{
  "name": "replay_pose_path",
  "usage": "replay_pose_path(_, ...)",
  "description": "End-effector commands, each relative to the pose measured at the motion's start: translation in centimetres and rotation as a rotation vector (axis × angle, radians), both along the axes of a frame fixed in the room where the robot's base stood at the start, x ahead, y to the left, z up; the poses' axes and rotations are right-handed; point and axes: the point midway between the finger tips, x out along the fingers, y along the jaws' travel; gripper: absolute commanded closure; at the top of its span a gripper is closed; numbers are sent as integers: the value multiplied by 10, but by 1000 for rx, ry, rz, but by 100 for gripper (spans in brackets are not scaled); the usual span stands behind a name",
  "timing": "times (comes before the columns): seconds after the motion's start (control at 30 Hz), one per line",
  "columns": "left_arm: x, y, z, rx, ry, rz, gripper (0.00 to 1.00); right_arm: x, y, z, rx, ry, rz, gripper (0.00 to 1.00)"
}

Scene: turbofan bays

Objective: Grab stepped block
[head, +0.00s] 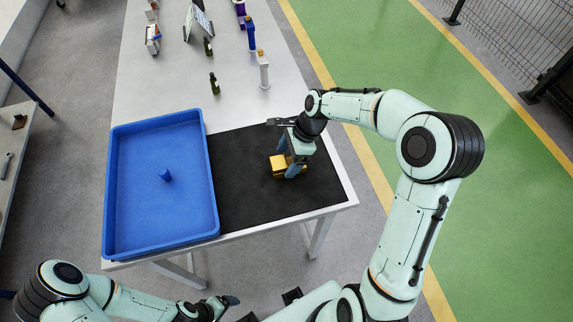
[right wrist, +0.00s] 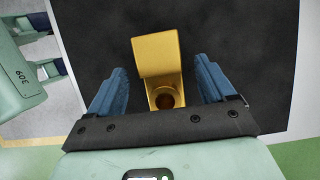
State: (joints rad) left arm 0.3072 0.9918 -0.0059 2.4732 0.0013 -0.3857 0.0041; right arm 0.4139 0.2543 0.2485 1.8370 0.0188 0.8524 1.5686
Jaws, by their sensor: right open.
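The yellow stepped block (head: 279,165) lies on the black mat (head: 245,195). My right gripper (head: 291,170) is pointed down over it, with the fingers at the block's near right side. In the right wrist view, the stepped block (right wrist: 157,57) has a raised flat part and a lower part with a round hole. The lower part is between the two blue fingers of my right gripper (right wrist: 161,90), which are open with a gap on both sides. My left gripper (head: 229,300) is low at the bottom, away from the table; its jaw opening is unclear.
A blue tray (head: 112,190) stands left of the mat, with a small blue part (head: 165,175) inside. Dark bottles (head: 214,83), a white bottle (head: 263,70) and other items stand farther back. The mat around the block is clear.

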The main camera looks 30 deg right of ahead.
Motion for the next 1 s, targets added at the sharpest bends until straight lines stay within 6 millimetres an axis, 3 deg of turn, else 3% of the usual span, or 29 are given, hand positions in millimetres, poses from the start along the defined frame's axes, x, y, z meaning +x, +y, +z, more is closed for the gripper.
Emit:
replay_pose_path(0.2,-1,0,-1,0,0,0,12,2,10,-24,0,1,1,17)
replay_pose_path(0.43,-1,0,-1,0,0,0,12,2,10,-26,0,0,0,17)
replay_pose_path(0.47,-1,0,-1,0,0,0,12,2,10,-26,0,0,0,20)
replay_pose_path(0.67,-1,0,-1,0,0,0,12,2,10,-26,0,0,0,85)
replay_pose_path(1.0,0,0,0,0,0,0,12,3,10,-21,-1,-3,0,88)
